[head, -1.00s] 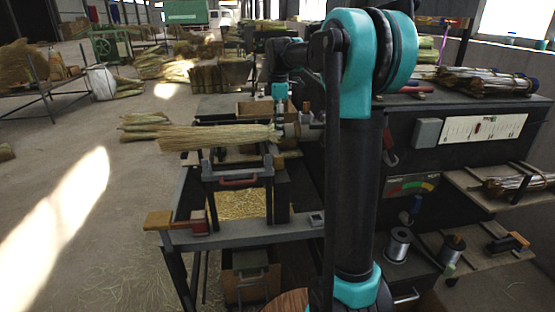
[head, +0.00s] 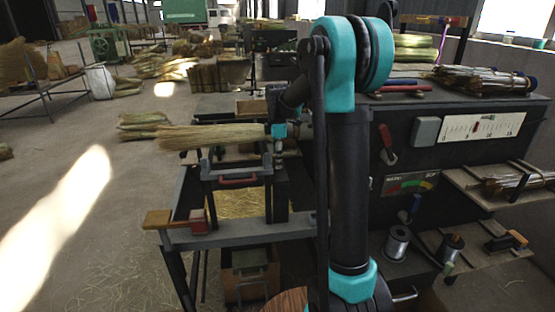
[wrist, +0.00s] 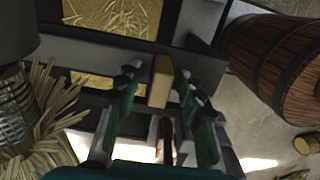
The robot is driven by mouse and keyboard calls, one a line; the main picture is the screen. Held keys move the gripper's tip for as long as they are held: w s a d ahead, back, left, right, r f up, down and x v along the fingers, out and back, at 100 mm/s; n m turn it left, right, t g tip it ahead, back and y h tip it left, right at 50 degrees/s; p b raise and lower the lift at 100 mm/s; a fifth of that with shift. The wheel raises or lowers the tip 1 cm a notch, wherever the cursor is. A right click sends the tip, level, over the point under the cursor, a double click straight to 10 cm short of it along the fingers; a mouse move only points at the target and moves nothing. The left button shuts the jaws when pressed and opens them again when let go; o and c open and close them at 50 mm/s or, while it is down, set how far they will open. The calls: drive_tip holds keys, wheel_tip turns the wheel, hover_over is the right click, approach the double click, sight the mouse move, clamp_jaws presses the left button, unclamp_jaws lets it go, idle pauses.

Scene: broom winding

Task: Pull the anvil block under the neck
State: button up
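In the wrist view, my gripper (wrist: 158,82) points down with its two fingers spread. A tan wooden block (wrist: 161,80), which looks like the anvil block, shows between and below the fingertips with gaps on both sides; I cannot tell its depth. The broom's wire-wound neck (wrist: 12,108) is at the left edge, with its straw (wrist: 50,125) below it. In the head view, the broom straw (head: 205,137) lies level and points left. My gripper (head: 279,148) is low beside the neck end, which my arm partly hides; the anvil block is not clear there.
A straw-filled tray (head: 230,204) lies under the frame with the red handle (head: 238,182). A wooden piece (head: 157,220) with a red part sits on the front rail (head: 250,233). A barrel (wrist: 275,55) stands right in the wrist view. The machine cabinet (head: 390,130) is right of my arm.

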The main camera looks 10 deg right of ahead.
clamp_jaws()
idle(0.3)
drive_tip(key=s, duration=1.2)
drive_tip(key=shift+s, duration=0.2)
unclamp_jaws()
drive_tip(key=shift+s, duration=0.1)
